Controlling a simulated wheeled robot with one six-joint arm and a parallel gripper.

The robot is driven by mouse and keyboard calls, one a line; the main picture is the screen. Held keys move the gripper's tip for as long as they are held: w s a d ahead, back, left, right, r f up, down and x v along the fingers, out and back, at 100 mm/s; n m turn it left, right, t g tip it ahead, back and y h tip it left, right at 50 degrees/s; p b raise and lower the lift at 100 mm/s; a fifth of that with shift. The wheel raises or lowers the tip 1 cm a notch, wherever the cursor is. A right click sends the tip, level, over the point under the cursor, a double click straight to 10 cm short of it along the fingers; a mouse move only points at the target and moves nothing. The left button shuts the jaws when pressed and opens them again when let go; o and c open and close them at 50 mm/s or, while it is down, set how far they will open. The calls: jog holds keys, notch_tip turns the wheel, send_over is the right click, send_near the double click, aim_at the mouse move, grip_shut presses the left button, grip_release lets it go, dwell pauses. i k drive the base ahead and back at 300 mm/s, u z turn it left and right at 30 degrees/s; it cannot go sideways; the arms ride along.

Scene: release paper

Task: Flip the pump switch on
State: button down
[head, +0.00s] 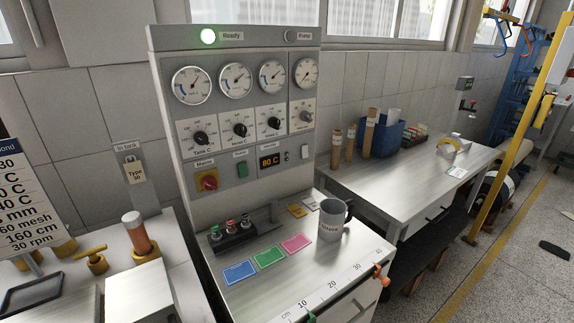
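A grey control panel (240,208) stands on the bench in the head view. At its top right a small round lamp (289,37) labelled "Pump" looks grey and unlit. A red-and-yellow rotary switch (207,181) under a small label sits at the lower left. My gripper is not in view.
On the bench in front of the panel are a grey mug (331,222), coloured cards (269,257) and a black rack (231,236). A side table (400,185) holds a blue bin (387,138).

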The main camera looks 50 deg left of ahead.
aim_at(242, 166)
jog(key=i, duration=0.35)
jog(key=u, duration=2.95)
jog(key=i, duration=0.5)
jog(key=z, duration=0.05)
